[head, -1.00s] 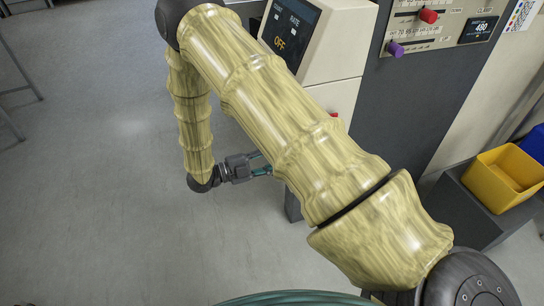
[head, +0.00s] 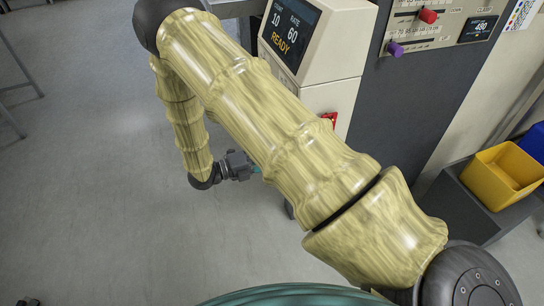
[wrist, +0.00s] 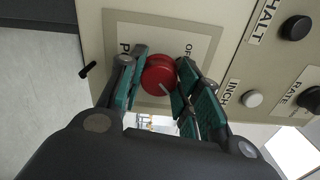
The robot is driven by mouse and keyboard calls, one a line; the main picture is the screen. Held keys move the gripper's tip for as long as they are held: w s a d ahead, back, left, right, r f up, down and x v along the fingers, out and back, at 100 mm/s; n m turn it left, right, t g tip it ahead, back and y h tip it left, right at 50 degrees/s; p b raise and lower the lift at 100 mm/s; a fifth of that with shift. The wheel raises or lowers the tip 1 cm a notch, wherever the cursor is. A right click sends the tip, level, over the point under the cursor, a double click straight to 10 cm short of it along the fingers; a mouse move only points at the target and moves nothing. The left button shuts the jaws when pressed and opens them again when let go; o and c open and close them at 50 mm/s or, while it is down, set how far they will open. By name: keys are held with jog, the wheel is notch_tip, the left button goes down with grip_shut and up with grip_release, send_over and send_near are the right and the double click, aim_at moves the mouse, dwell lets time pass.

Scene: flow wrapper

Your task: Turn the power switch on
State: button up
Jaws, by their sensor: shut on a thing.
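The power switch (wrist: 156,72) is a red round knob with a white pointer line, on a grey plate under partly covered lettering in the wrist view. The line points down and to the right, away from the visible "OFF" letters only in part. My gripper (wrist: 162,84) has its teal fingers on both sides of the knob and is shut on it. In the head view my gripper (head: 246,169) is low beside the machine, and my arm hides the knob. The machine's screen (head: 290,34) reads "READY" in yellow, with 10 and 60 above.
In the wrist view a black knob (wrist: 296,28) and a white button (wrist: 252,98) sit right of the switch. A red part (head: 330,119) shows on the machine's side. A yellow bin (head: 500,180) stands at the right.

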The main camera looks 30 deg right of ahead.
jog(key=shift+s+a+f, duration=0.1)
jog(key=shift+a+f, duration=0.05)
dwell(0.3)
jog(key=o, duration=1)
jog(key=v, duration=1.2)
